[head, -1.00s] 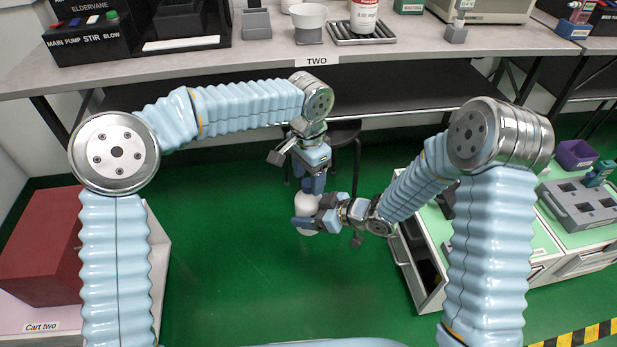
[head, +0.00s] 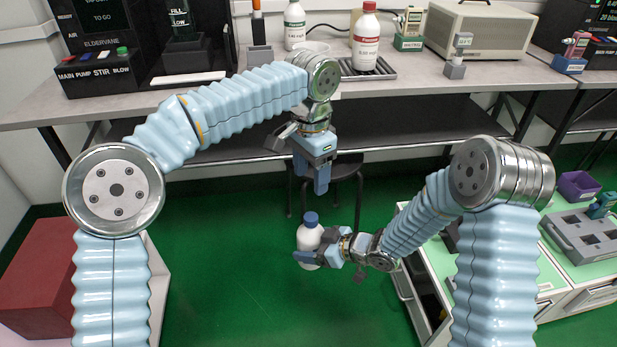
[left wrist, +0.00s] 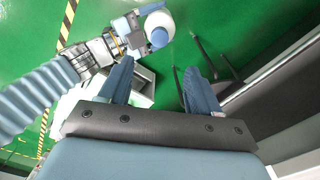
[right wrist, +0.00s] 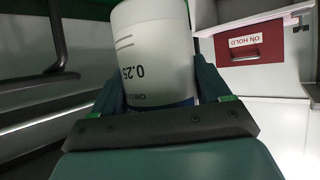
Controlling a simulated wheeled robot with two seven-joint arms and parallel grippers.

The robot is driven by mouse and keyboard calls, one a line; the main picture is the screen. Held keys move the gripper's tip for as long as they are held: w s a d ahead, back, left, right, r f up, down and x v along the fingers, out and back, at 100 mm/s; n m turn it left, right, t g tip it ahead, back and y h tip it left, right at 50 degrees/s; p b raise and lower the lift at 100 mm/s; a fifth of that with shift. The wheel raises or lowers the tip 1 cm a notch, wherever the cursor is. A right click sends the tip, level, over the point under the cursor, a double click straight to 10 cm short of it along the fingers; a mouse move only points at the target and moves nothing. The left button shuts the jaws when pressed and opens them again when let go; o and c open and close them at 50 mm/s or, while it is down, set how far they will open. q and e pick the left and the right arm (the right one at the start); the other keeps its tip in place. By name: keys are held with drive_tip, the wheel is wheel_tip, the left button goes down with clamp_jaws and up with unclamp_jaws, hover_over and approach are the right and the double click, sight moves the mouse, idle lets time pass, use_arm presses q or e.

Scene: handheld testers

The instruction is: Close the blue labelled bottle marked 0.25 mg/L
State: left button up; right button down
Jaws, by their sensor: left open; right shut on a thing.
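The white bottle (head: 309,241) stands upright in my right gripper (head: 316,259), held in the air over the green floor. Its blue cap (head: 311,218) sits on its neck; how tight it is I cannot tell. In the right wrist view the bottle (right wrist: 155,50) shows "0.25" on its label, with a blue band low on it, between the shut fingers. My left gripper (head: 312,186) points down above the bottle, apart from the cap, with open, empty fingers. In the left wrist view the blue cap (left wrist: 159,37) and white bottle (left wrist: 157,20) lie beyond the fingertips.
A bench (head: 420,80) runs across the back, carrying a red-labelled bottle (head: 366,40) on a rack. A dark stool (head: 345,168) stands behind my left gripper. A red box (head: 38,285) is at left and a green-topped cabinet (head: 560,252) at right. Open floor lies between.

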use_arm(q)
drive_tip(key=w+a+f+n+h, duration=0.15)
drive_tip(key=w+f, duration=0.25)
drive_tip(key=f, duration=0.4)
drive_tip(key=w+a+f+n+h, duration=0.15)
drive_tip(key=w+f, duration=0.25)
drive_tip(key=f, duration=0.4)
drive_tip(key=s+a+f+n+t+h, duration=0.1)
drive_tip(key=a+f+n+t+h, duration=0.2)
drive_tip(key=f, duration=1.3)
drive_tip(key=s+a+f+n, duration=0.2)
drive_tip(key=s+a+f, duration=0.1)
drive_tip(key=s, duration=0.6)
drive_tip(key=s+a+f+n+g+y, duration=0.1)
drive_tip(key=s+a+f+n, duration=0.2)
drive_tip(key=s, duration=0.6)
drive_tip(key=s+a+f+n+g+y, duration=0.1)
drive_tip(key=s+a+f+n, duration=0.1)
drive_tip(key=s, duration=0.7)
drive_tip(key=shift+s+a+f+n, duration=0.15)
drive_tip(key=shift+a+f+n, duration=0.25)
drive_tip(key=shift+a, duration=0.65)
drive_tip(key=shift+f, duration=0.1)
use_arm(e)
drive_tip(key=shift+a+r, duration=0.1)
